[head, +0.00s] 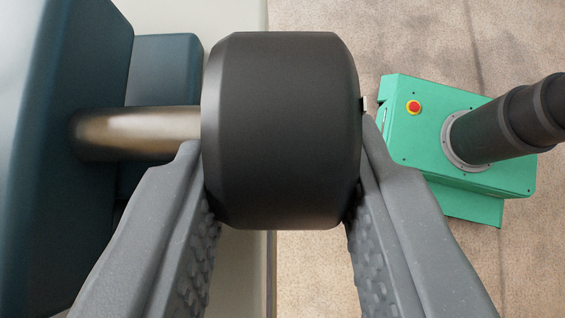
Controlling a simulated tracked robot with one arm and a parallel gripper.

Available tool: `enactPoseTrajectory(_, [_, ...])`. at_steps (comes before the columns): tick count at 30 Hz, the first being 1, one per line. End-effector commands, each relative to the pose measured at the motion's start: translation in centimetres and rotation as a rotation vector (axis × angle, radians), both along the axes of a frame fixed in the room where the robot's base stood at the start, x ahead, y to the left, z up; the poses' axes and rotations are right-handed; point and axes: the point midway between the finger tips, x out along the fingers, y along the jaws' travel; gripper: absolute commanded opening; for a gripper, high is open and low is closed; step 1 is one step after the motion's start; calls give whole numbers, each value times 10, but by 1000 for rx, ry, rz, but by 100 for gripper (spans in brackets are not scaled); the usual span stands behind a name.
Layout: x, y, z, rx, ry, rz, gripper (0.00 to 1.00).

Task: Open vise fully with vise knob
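The vise knob (281,130) is a large black cylinder with bevelled edges, in the middle of the head view. A brass-coloured metal shaft (140,133) runs from its left end into the dark blue vise body (60,150) at the left. My gripper (281,150) has one grey finger on each end of the knob. Both fingers appear to touch it, so the gripper looks shut on the knob. The knob hides part of the finger pads. The vise jaws' opening cannot be made out from here.
A pale bench surface (235,15) lies under the vise, its edge running below the knob. Right of it is a speckled brown floor (420,35). A green base (410,145) with a red button and black column stands there, apparently mine.

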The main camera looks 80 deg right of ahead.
Motion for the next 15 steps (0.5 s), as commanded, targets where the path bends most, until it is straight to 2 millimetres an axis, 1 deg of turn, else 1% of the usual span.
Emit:
enactPoseTrajectory(5, [-1,1,-2,1,4,2,5])
enactPoseTrajectory(6, [-1,1,-2,1,4,2,39])
enactPoseTrajectory(7, [-1,1,-2,1,5,1,48])
enactPoseTrajectory(8, [-1,1,-2,1,4,2,50])
enactPoseTrajectory(15, [0,0,-1,2,-1,1,50])
